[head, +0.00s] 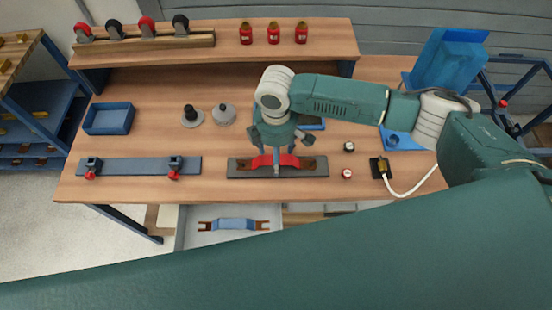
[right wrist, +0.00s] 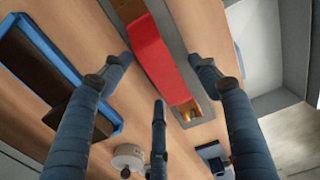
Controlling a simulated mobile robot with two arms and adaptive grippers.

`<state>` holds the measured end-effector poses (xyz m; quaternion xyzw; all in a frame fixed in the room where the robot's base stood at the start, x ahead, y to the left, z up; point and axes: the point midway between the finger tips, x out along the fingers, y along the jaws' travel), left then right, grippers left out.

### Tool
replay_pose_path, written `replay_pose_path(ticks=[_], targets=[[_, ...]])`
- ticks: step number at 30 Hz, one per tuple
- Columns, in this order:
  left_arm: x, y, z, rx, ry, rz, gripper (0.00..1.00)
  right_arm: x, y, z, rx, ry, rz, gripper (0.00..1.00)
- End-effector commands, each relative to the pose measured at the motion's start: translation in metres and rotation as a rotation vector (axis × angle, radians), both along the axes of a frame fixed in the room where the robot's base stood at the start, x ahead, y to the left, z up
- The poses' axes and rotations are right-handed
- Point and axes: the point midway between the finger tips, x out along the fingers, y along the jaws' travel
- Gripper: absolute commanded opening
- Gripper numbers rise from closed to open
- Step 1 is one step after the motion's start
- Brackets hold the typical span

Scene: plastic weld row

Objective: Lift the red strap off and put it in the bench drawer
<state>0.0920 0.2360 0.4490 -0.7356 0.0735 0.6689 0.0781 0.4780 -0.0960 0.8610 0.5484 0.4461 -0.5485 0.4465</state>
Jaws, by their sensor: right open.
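The red strap (head: 288,160) with brown ends lies on a dark grey plate (head: 239,173) near the front of the bench. My right gripper (head: 276,160) is directly above it, pointing down. In the right wrist view the red strap (right wrist: 163,58) runs between the open fingers of the gripper (right wrist: 163,75), with visible gaps on both sides. The bench drawer (head: 191,238) is pulled open below the bench front, and a blue strap (head: 236,224) with brown ends lies in it. My left gripper is not in view.
A rail with two red-tipped clamps (head: 132,167) lies to the left. A blue bin (head: 108,119) and two round knobs stand behind. A small red-topped piece (head: 347,173) and a connector with a white cable (head: 383,168) are right of the plate. Red bottles stand on the shelf.

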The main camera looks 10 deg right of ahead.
Motion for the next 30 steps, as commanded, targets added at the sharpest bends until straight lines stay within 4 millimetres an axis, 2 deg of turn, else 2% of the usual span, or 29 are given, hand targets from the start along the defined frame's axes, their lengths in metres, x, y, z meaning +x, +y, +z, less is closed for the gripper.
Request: replay_pose_path(ticks=[8,16,25,30], targets=[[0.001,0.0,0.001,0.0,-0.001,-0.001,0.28,0.0,0.0,-0.005,0.0,-0.001,0.001,0.61],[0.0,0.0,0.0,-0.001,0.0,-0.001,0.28,0.0,0.0,-0.005,0.0,-0.001,0.0,0.11],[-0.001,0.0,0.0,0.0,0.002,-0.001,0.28,0.0,0.0,-0.003,0.001,-0.002,0.0,0.11],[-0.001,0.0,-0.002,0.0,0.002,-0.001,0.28,0.001,0.001,0.009,0.002,-0.004,0.0,0.11]])
